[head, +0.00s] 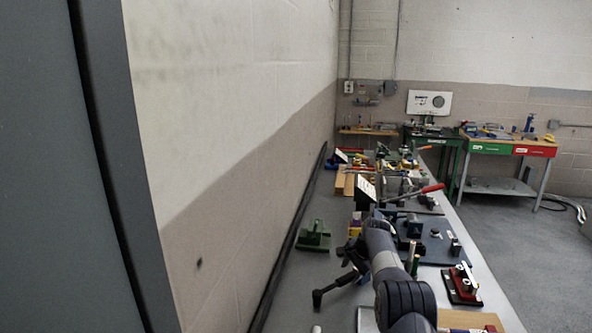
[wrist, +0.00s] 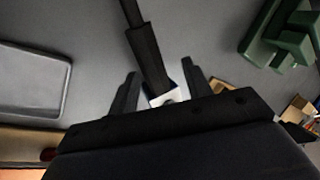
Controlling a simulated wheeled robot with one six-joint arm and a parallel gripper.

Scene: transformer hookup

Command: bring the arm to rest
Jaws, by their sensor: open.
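My arm (head: 383,250) reaches out over the long grey bench in the head view. My gripper (wrist: 160,67) is open in the wrist view, with its two dark fingers apart. A black rod-like tool (wrist: 148,50) runs from the top edge down between the fingers. A small whitish piece (wrist: 167,97) shows at its lower end. I cannot tell whether the fingers touch the tool. In the head view a black tool (head: 333,287) sticks out to the lower left beside my wrist.
A green block (head: 314,237) stands left of my arm, also in the wrist view (wrist: 285,40). A grey tray (wrist: 32,82) lies left of my gripper. A dark plate (head: 440,248) and a red fixture (head: 462,284) are on the right. The wall closes off the left.

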